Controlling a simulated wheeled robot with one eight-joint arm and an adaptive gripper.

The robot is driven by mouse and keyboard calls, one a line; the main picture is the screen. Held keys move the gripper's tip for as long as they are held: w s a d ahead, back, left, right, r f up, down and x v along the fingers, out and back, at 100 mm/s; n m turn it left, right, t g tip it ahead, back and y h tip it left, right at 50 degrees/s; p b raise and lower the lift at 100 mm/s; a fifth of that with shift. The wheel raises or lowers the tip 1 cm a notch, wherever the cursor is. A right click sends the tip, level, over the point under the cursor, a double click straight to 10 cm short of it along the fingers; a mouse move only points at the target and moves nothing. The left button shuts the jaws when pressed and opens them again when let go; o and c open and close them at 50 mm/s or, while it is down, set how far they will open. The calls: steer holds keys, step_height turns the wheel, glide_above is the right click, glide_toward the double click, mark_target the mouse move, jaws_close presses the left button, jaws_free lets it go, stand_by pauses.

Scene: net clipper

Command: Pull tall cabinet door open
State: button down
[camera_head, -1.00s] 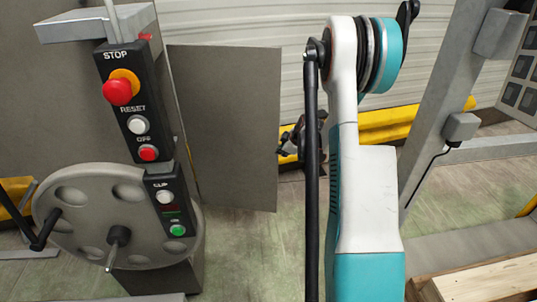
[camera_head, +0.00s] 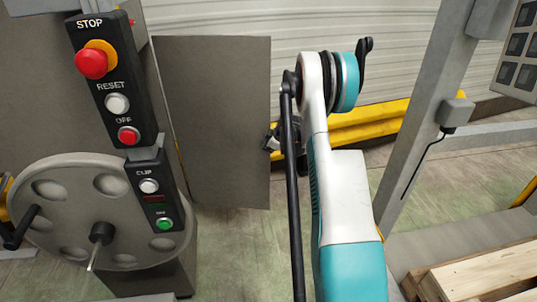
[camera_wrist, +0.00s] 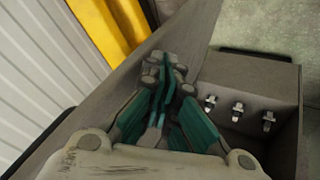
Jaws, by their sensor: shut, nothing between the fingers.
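The tall cabinet door (camera_head: 212,120) is a plain grey panel. In the head view it stands swung out to the right of the grey machine cabinet. My gripper (camera_head: 271,140) is small there, at the door's free right edge, and mostly hidden behind my arm. In the wrist view my gripper (camera_wrist: 165,72) has its green-sided fingers together with nothing between them. It lies close over the grey door panel (camera_wrist: 205,25), near its inner side; I cannot tell whether they touch.
The cabinet's control panel (camera_head: 112,80) and round grey disc (camera_head: 75,215) with a crank stand at left. A grey post (camera_head: 425,110) and wooden pallet (camera_head: 480,275) are at right. A yellow barrier (camera_head: 370,122) runs behind. The wrist view shows several metal fittings (camera_wrist: 238,110) in a grey box.

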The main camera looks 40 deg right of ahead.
steer(key=shift+w+d, duration=0.2)
steer(key=shift+d, duration=0.1)
